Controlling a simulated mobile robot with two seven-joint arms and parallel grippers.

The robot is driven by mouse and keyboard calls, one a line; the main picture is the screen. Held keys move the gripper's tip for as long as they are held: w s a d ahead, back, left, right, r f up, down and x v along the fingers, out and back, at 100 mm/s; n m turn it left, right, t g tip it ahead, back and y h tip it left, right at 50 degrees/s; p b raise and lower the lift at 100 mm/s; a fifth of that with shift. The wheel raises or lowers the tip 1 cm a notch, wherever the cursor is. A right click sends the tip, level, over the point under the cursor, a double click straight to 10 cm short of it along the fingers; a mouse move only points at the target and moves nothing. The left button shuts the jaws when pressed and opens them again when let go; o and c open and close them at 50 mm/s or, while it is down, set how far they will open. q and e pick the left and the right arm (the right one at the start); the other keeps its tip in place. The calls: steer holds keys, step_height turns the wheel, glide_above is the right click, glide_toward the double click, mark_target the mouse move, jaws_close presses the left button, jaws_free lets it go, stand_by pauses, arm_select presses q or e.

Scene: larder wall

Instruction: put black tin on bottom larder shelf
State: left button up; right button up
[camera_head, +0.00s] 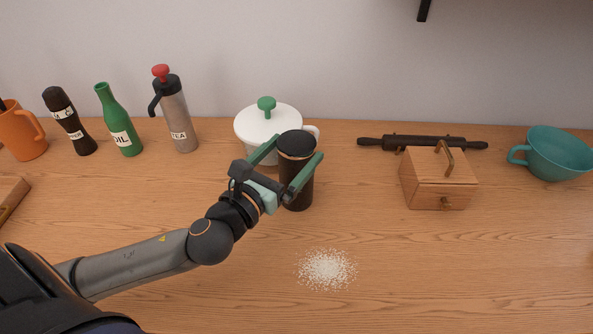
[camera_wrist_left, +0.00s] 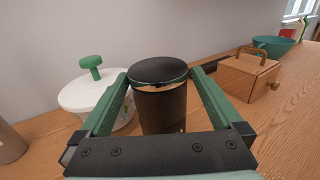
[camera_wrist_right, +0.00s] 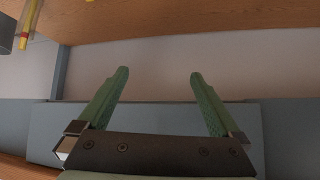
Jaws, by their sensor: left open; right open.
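The black tin (camera_head: 298,190) stands upright on the wooden counter, with a black lid and a copper-coloured band under it. My left gripper (camera_head: 298,158) is open, with one finger on each side of the tin's upper part. In the left wrist view the tin (camera_wrist_left: 162,108) stands between the two open fingers (camera_wrist_left: 160,82), and I cannot tell whether they touch it. My right gripper (camera_wrist_right: 158,75) is open and empty in its wrist view, and is outside the head view. No larder shelf can be made out for sure.
A white lidded pot (camera_head: 262,125) stands close behind the tin. A wooden box (camera_head: 438,180) and dark rolling pin (camera_head: 420,142) are to the right, with a teal cup (camera_head: 558,155) beyond. White grains (camera_head: 326,269) lie in front. Bottles (camera_head: 120,128) stand at left.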

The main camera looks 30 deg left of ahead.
mark_target(305, 132)
arm_select(q)
steer(key=w, duration=0.2)
steer(key=w+p, duration=0.1)
steer(key=w, duration=0.1)
steer(key=shift+w+r, duration=0.1)
steer(key=shift+r, duration=0.15)
steer(key=shift+w+d, duration=0.1)
steer(key=shift+w, duration=0.35)
jaws_close()
